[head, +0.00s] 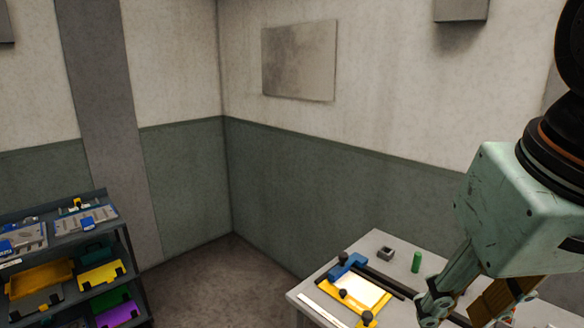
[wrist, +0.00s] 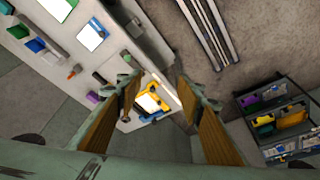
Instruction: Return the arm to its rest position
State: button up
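My gripper (head: 470,312) hangs at the lower right of the head view, in front of the table (head: 305,293), with its lower end near the frame's bottom edge. In the wrist view my gripper (wrist: 155,84) has its two brown-padded fingers well apart, with nothing held between them. Through the gap show the table's edge and a yellow frame (wrist: 164,101) with a pale sheet, apart from the fingers. The rest of my arm is mostly outside the head view.
The table bears the yellow frame (head: 336,301) with a blue part (head: 346,266), a green cylinder (head: 416,262) and a small grey block (head: 385,253). A dark shelf rack (head: 133,270) with several coloured trays stands at the left. Bare floor (head: 215,275) lies between.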

jog(key=shift+s+f, duration=0.35)
jog(key=shift+s, duration=0.35)
jog(key=shift+s+f, duration=0.3)
jog(key=shift+s, duration=0.45)
jog(key=shift+s+f, duration=0.35)
jog(key=shift+s, duration=0.35)
jog(key=shift+c, duration=0.2)
